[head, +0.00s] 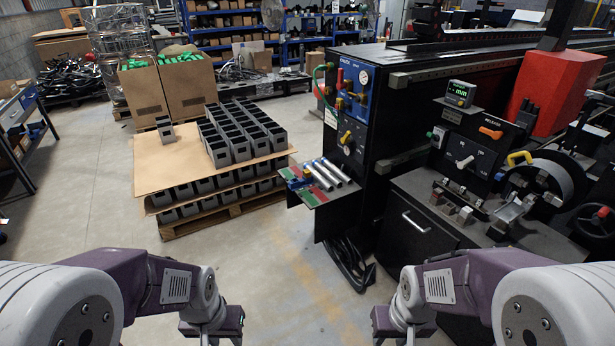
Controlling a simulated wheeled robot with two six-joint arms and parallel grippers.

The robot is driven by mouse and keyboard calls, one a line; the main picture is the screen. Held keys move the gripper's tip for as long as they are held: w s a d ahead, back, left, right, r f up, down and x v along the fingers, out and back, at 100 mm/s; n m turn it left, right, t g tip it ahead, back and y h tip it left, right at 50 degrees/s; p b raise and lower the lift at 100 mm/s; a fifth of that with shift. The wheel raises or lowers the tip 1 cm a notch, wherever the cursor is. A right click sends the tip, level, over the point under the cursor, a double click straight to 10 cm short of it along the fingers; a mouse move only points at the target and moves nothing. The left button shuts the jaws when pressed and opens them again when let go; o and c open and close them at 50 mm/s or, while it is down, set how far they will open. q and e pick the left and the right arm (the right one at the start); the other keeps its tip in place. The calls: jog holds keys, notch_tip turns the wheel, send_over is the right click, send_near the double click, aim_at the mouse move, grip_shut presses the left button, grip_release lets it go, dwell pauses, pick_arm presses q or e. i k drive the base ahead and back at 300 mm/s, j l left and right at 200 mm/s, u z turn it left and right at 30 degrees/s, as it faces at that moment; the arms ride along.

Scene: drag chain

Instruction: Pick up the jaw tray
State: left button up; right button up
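No tray in view is clearly marked as the jaw tray. A dark holder (452,214) with several small metal blocks, which may be jaws, sits on the black machine bench at the right; it is small and hard to make out. My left gripper (226,334) hangs low at the bottom centre-left, over the floor and far from the bench. My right gripper (398,334) hangs at the bottom, in front of the bench and well short of the blocks. Both grippers are partly cut off by the lower edge, so their fingers cannot be judged. Nothing is visibly held.
A pallet (230,216) with grey bins (240,150) and cardboard sheets stands left of centre. A small side shelf (318,196) carries metal tubes and red and green pads. Dark hoses (350,262) hang below it. A cabinet with a handle (416,222) fronts the bench. Floor between is clear.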

aim_at(295, 183)
jog(key=i+j+z, duration=0.5)
jog(key=i+j, duration=0.25)
jog(key=i+j+z, duration=0.25)
jog(key=j, duration=0.3)
jog(key=i+j+z, duration=0.25)
jog(key=i+j, duration=0.15)
jog(key=j, duration=0.2)
jog(key=i+j+z, duration=0.25)
jog(key=j, duration=0.35)
jog(key=i+j+z, duration=0.25)
jog(key=j, duration=0.4)
jog(key=j+z, duration=0.25)
jog(key=j, duration=0.4)
jog(key=i+j+z, duration=0.1)
jog(key=j+z, duration=0.15)
jog(key=j, duration=0.45)
